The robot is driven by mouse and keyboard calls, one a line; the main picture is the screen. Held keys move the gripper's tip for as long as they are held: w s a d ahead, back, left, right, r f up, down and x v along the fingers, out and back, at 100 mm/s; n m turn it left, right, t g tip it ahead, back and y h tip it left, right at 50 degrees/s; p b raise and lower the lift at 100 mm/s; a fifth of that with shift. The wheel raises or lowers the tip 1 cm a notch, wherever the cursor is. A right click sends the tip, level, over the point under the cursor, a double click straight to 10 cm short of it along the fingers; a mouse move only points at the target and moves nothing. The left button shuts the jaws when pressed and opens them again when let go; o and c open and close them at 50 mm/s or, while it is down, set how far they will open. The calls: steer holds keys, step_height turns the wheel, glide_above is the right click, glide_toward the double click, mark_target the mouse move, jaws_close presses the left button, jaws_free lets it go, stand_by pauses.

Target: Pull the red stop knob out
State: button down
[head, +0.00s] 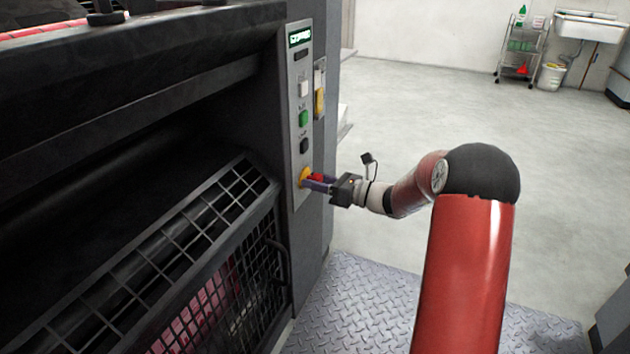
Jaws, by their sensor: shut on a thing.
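The red stop knob (316,177) sits on a yellow base (305,177) low on the grey control panel (297,85) of the dark machine. My gripper (318,183) reaches it from the right, its fingers on either side of the knob. It is shut on the knob. The fingers hide part of the knob, and I cannot tell from this view how far it stands out from its base.
Above the knob are a black button (304,145), a green button (303,118), a white button (304,88) and a lit green display (299,37). A mesh guard (215,230) stands left. Open floor lies right, with a sink (590,28) far back.

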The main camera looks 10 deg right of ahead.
steer(key=shift+s+d+r, duration=0.15)
steer(key=shift+s+d, duration=0.2)
steer(key=shift+d, duration=0.2)
steer(key=shift+f, duration=0.2)
steer(key=c, duration=0.9)
jaws_free()
steer(key=v, duration=0.8)
steer(key=shift+p, duration=0.45)
